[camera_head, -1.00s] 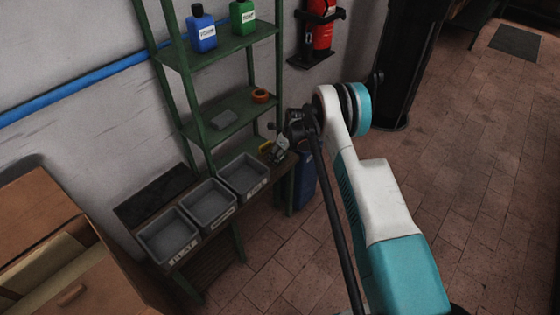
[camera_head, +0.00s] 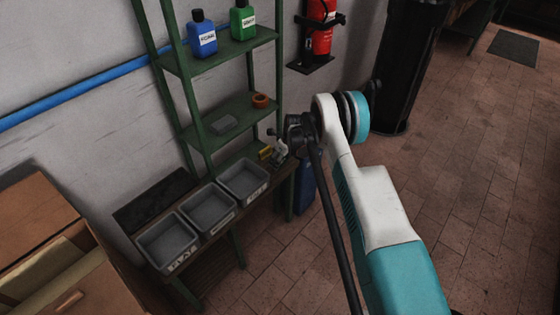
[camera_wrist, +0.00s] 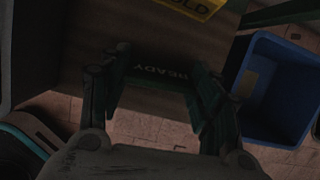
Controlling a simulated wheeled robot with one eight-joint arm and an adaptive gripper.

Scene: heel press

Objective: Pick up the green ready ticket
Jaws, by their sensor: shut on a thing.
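The green ready ticket (camera_wrist: 158,73), with READY in pale letters, is between the fingers of my gripper in the wrist view. My gripper (camera_wrist: 155,78) is shut on it, one finger on each side. The ticket is at the bench's front edge; I cannot tell whether it is clear of the top. In the head view my gripper (camera_head: 281,149) is at the right end of the bench (camera_head: 239,229), and the green ticket cannot be made out there. A yellow HOLD ticket (camera_wrist: 190,6) lies just beyond it, and it also shows in the head view (camera_head: 265,153).
A blue bin (camera_wrist: 268,100) stands on the floor beside the bench. Three grey trays (camera_head: 207,208) sit on the bench. A green shelf (camera_head: 205,135) rises behind with bottles on it. A wooden cabinet (camera_head: 100,292) is at left. Open floor (camera_head: 475,190) lies to the right.

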